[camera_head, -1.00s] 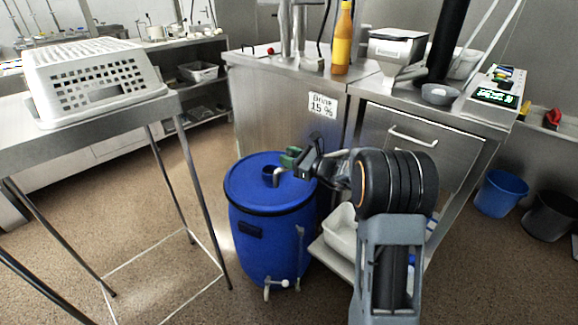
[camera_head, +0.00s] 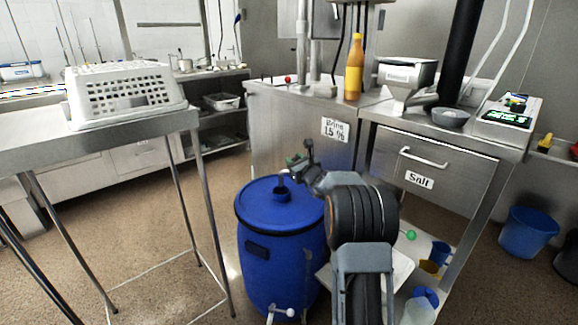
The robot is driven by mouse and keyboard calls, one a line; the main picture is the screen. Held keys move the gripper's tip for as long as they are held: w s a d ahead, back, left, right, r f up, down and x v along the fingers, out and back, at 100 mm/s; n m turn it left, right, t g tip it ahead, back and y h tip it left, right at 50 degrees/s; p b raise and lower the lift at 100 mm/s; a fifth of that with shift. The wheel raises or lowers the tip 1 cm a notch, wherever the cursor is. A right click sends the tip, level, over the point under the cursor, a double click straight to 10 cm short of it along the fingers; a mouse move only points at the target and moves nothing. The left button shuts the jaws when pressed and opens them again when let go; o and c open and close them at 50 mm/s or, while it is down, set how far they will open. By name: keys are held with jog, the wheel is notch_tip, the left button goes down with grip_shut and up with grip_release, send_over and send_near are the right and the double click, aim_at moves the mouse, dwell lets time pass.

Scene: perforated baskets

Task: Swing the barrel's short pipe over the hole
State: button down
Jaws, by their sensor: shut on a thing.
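The blue barrel (camera_head: 262,262) stands on the floor in front of the steel cabinet, its lid facing up. The dark hole (camera_head: 283,193) is in the lid. The short grey pipe (camera_head: 282,180) bends down at its end, which lines up with the hole in this view. I cannot tell how high it is above the lid. My gripper (camera_head: 300,164) is at the lid's back right, shut on the short pipe's green handle (camera_head: 293,160). The jaws are small and partly hidden by my own wrist.
A white perforated basket (camera_head: 125,95) sits upside down on the steel table (camera_head: 110,140) at left. The cabinet (camera_head: 300,130) stands behind the barrel. A low shelf with jugs (camera_head: 425,298) is at right. A white tap (camera_head: 280,313) sticks out low on the barrel. Floor is free between table and barrel.

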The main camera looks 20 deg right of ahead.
jog(key=shift+d+r, duration=0.1)
jog(key=shift+r, duration=0.05)
jog(key=c, duration=1)
grip_release()
jog(key=shift+w+d, duration=0.1)
jog(key=shift+w, duration=0.05)
jog(key=shift+o, duration=1.1)
jog(key=s+p, duration=0.2)
jog(key=s, duration=1.1)
jog(key=shift+s+d, duration=0.4)
jog(key=shift+d, duration=0.05)
